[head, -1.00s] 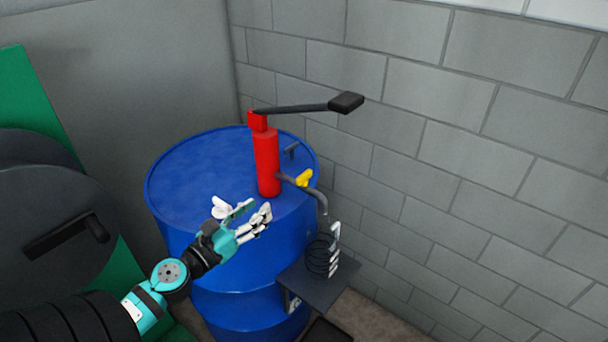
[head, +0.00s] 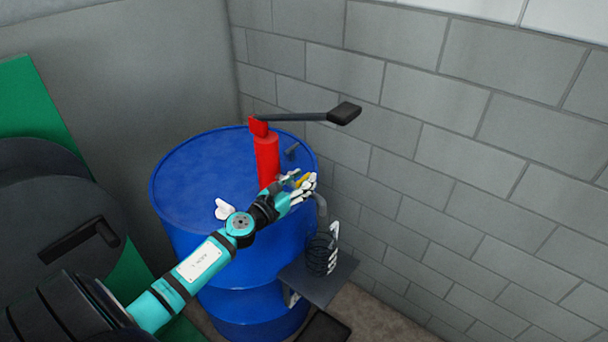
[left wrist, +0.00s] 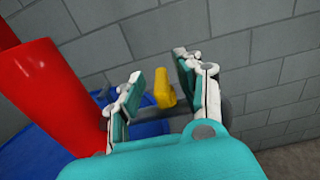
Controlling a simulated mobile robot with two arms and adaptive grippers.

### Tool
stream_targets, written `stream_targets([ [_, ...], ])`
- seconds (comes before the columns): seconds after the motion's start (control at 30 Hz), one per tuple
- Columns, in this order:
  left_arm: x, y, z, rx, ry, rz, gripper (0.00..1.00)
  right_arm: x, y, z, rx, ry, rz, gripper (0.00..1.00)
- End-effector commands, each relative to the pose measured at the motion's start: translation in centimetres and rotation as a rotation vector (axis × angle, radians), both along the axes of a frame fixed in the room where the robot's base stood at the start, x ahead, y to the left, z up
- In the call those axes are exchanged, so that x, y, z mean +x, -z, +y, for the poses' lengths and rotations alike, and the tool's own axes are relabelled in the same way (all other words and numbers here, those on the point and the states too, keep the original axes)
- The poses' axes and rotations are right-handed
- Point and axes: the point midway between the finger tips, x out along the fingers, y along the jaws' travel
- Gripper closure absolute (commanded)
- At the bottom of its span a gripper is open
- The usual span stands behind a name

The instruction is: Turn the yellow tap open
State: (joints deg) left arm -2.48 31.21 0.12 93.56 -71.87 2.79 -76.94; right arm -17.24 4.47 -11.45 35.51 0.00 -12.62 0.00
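The yellow tap (left wrist: 165,88) sits on the dark spout pipe (head: 321,207) of the red pump (head: 267,158), which stands on the blue drum (head: 190,180). In the left wrist view the tap shows between the two spread fingers of my left gripper (left wrist: 158,88), with gaps on both sides. In the head view my left gripper (head: 303,184) is at the tap and partly covers it; a bit of the yellow tap (head: 303,181) shows between the fingers. The red pump body (left wrist: 45,85) is close on the left in the wrist view. My right gripper is not in view.
A long pump handle (head: 343,114) reaches right above the drum. A small dark shelf (head: 335,282) with a black coil (head: 320,254) is at the drum's right side. A white fitting (head: 225,209) is on the drum top. A grey block wall (head: 450,170) stands close behind.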

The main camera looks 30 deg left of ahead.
Motion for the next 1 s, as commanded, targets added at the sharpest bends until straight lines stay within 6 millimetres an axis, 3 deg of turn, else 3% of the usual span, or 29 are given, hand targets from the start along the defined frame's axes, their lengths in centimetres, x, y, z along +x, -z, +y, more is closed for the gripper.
stream_targets([
  [0.13, 1.05, -0.05, -0.09, 0.0, 0.0, 0.0, 0.63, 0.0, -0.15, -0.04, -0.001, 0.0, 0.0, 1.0],
  [0.43, 1.21, 0.0, -0.14, 0.0, 0.001, 0.0, 0.63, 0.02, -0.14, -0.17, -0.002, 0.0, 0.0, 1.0],
  [0.7, 1.19, -0.01, -0.12, 0.0, 0.0, 0.0, 0.99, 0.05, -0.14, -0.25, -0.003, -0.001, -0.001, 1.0],
  [1.0, 1.18, -0.06, -0.15, 0.0, -0.005, 0.0, 1.0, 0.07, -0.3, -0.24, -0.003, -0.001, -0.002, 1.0],
])
